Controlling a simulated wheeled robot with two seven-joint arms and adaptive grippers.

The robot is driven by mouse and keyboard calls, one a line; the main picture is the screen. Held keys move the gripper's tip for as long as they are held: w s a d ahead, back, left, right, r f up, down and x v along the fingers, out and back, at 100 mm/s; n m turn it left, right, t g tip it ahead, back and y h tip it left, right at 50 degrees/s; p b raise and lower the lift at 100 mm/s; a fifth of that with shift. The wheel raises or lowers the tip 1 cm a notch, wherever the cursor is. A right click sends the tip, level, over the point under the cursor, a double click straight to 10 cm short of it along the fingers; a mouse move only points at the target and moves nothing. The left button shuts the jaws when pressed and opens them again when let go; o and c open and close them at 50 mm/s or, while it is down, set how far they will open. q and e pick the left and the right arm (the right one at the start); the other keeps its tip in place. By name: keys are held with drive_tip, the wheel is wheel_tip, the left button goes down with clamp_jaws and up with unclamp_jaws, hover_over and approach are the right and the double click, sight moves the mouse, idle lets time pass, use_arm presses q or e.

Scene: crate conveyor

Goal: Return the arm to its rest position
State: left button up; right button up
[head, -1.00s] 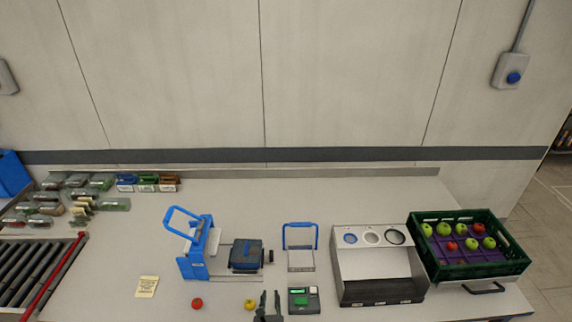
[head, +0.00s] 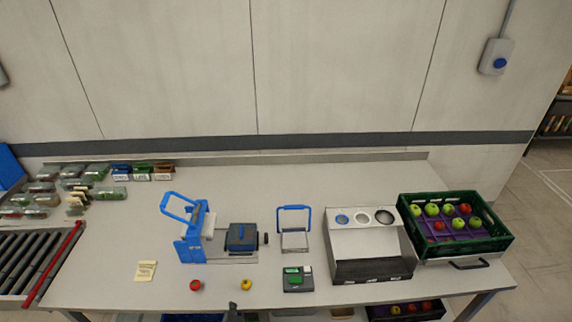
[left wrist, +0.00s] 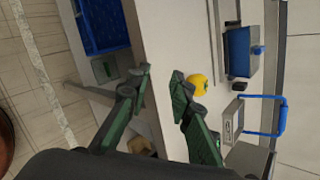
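My left gripper (left wrist: 161,84) is open and empty in the left wrist view, its two green-grey fingers spread apart over the table's front edge. In the head view only a dark part of it (head: 235,313) shows at the bottom edge, in front of the table. A yellow apple (left wrist: 198,82) lies on the table just past the fingers, apart from them; it also shows in the head view (head: 246,284). My right gripper is in neither view.
On the table (head: 110,230) stand a blue-handled device (head: 190,240), a green display box (head: 297,279), a metal sorting box (head: 372,268) and a green crate of apples (head: 478,249). A red apple (head: 195,285) lies near the front. A roller conveyor (head: 60,262) is at left.

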use_arm(q)
drive_tip(key=s+a+n+g, duration=0.2)
drive_tip(key=s+a+n, duration=0.3)
drive_tip(key=s+n, duration=0.25)
drive_tip(key=s+a+n+g+h, duration=0.1)
drive_tip(key=s+a+n+g, duration=0.1)
drive_tip(key=s+a+n, duration=0.45)
drive_tip(key=s+a+n+g, duration=0.2)
drive_tip(key=s+a+n, duration=0.2)
drive_tip(key=s+n, duration=0.5)
drive_tip(key=s+d+f+m+g+h+b, duration=0.1)
drive_tip(key=s+f+b, duration=0.1)
drive_tip(key=f, duration=1.5)
drive_tip(key=s+f+m+b, duration=0.1)
drive_tip(key=s+f+b, duration=0.1)
drive_tip(key=f, duration=1.6)
drive_tip(key=s+f+g+b, duration=0.1)
drive_tip(key=s+f+b, duration=0.3)
drive_tip(key=s+f, duration=1.5)
wheel_tip(320, 180, down, 3)
drive_tip(key=shift+s+r+m+g, duration=0.15)
drive_tip(key=shift+r+m+g, duration=0.05)
drive_tip(key=shift+m+g, duration=0.1)
drive_tip(key=shift+d, duration=0.1)
